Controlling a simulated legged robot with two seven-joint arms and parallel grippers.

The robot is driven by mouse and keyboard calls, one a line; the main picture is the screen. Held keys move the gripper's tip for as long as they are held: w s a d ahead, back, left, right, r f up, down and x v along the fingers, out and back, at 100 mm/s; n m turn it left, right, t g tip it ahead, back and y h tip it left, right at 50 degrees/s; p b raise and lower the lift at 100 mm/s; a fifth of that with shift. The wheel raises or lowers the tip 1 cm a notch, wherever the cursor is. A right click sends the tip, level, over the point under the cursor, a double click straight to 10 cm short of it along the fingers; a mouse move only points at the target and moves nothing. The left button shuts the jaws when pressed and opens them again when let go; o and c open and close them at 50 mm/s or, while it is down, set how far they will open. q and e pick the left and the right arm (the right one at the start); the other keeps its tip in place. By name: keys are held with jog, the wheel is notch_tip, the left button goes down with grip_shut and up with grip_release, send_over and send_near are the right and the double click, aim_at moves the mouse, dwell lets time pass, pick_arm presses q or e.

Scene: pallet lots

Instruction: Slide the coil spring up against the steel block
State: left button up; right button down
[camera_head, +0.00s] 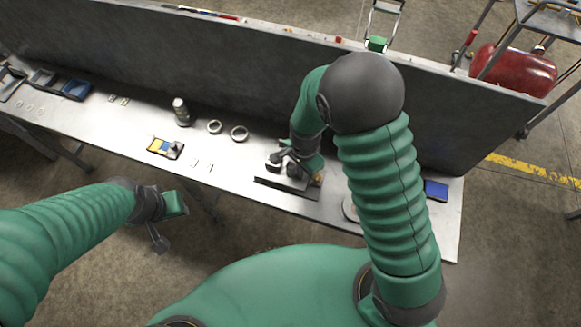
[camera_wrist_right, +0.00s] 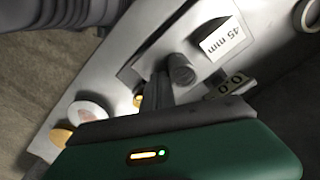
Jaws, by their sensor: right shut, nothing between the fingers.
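My right gripper (camera_wrist_right: 158,92) is shut and empty, low over a dark plate (camera_wrist_right: 130,74) on the bench. A short dark ribbed cylinder, which looks like the coil spring (camera_wrist_right: 181,69), is just beyond its fingertips; I cannot tell whether they touch. In the head view my right gripper (camera_head: 297,163) is over the plate (camera_head: 288,187) and partly hides these parts. My left gripper (camera_head: 163,225) hangs off the bench's front edge, its jaw state unclear.
The bench (camera_head: 225,180) has a high back wall (camera_head: 220,70). Two rings (camera_head: 239,133), a metal canister (camera_head: 181,112) and a small yellow-blue tray (camera_head: 165,147) are left of the plate. A round disc (camera_head: 350,210) and a blue item (camera_head: 436,190) are to its right.

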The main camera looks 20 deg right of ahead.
jog(key=shift+w+a+p, duration=0.3)
jog(key=shift+w+a, duration=0.2)
jog(key=shift+a, duration=0.2)
dwell(1.1)
jog(key=shift+s+d, duration=0.35)
jog(key=shift+d, duration=0.15)
dwell(0.3)
notch_tip(320, 180, up, 8)
jog(key=p, duration=0.8)
